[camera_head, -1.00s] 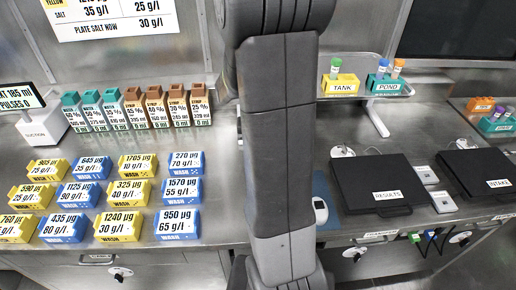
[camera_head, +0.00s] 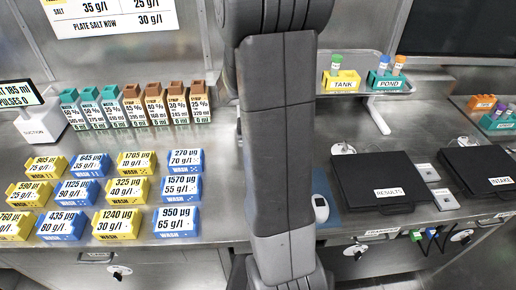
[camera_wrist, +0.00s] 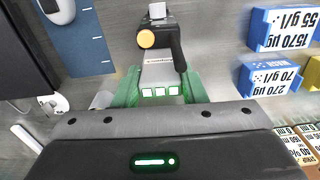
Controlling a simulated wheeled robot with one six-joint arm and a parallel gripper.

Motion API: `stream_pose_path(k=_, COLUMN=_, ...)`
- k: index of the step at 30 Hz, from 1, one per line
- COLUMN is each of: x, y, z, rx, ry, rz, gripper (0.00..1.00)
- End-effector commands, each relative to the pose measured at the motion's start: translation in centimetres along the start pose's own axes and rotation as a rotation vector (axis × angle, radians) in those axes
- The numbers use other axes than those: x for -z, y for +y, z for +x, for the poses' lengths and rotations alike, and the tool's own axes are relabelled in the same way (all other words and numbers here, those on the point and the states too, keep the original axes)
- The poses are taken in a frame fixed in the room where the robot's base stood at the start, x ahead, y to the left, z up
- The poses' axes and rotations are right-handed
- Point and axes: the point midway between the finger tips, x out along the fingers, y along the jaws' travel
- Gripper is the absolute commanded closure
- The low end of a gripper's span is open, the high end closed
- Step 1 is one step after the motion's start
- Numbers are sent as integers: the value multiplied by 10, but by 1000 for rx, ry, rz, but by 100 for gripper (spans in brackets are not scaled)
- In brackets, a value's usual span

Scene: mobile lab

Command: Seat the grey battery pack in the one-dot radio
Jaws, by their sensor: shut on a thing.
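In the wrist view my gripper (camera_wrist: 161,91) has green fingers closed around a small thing. A grey part with small reddish lettering (camera_wrist: 159,62) shows beyond the fingers, with a black body (camera_wrist: 178,44) and an orange round knob (camera_wrist: 146,38) further on. I cannot tell for sure which part is the grey battery pack, or whether it touches the black body. No one-dot mark can be made out. In the head view my arm hides the gripper and the bench around it; no radio is recognisable there.
A blue mat (camera_head: 328,183) with a white handheld device (camera_head: 320,208) lies right of my arm. A black case labelled RESULTS (camera_head: 378,178) is beyond it. Yellow and blue wash boxes (camera_head: 127,188) fill the left bench. Bottles (camera_head: 130,105) stand behind them.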

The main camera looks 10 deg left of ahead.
Motion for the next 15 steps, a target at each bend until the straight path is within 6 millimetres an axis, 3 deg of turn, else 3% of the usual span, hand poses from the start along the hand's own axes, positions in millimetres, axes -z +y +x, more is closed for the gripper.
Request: stream_pose_path(k=15, x=0, y=0, z=14, rx=0, ry=0, rz=0, gripper=98)
